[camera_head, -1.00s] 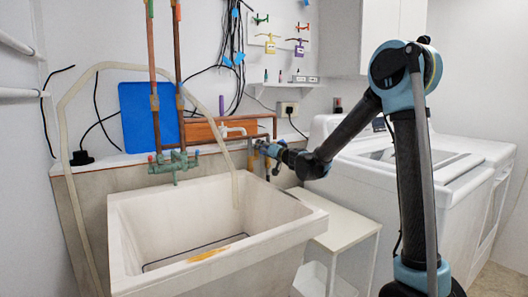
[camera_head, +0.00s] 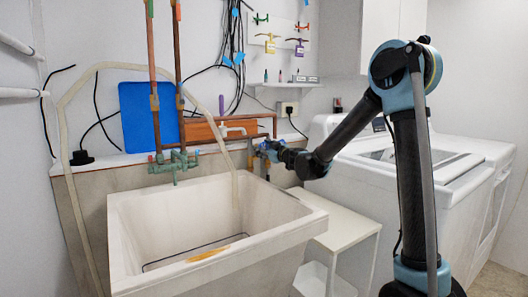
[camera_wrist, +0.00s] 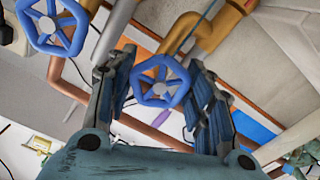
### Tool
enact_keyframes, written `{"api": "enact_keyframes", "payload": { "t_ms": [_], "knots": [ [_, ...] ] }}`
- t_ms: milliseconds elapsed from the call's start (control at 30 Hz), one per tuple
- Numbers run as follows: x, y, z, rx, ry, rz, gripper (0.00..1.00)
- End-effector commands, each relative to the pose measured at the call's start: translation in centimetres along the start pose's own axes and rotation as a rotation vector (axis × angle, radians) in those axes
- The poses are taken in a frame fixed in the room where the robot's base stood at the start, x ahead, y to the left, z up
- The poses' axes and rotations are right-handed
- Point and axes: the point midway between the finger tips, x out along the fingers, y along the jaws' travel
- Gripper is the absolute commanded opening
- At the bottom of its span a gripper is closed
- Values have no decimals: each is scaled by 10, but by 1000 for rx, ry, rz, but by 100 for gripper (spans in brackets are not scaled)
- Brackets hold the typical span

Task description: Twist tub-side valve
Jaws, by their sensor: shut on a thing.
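In the wrist view, a blue spoked valve wheel (camera_wrist: 160,80) sits on a brass pipe fitting between my gripper's two fingers (camera_wrist: 160,84). My gripper is shut on this wheel, with a dark finger on each side of its rim. A second blue valve wheel (camera_wrist: 52,27) is at the upper left of the wrist view, apart from the fingers. The gripped wheel is the one nearer the tub side. In the head view, my gripper (camera_head: 267,149) is at the pipes behind the tub's right back corner and mostly hides the wheels.
The white utility tub (camera_head: 215,252) stands in front left, with a green faucet (camera_head: 176,165) at its back. A small white table (camera_head: 340,225) and a white washer (camera_head: 440,180) stand to the right. Copper pipes and a blue board (camera_head: 150,115) are on the wall behind.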

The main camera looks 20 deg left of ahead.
Motion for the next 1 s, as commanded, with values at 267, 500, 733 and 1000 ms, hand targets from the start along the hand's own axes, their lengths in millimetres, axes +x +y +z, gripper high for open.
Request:
{"api": "enact_keyframes", "payload": {
  "t_ms": [267,500,733,1000],
  "knots": [
    [0,3,2,-262,-3,5,24],
    [0,2,1,-490,-3,4,24],
    [0,2,1,-700,-4,4,24],
    [0,2,1,-894,-3,3,24]
  ]
}}
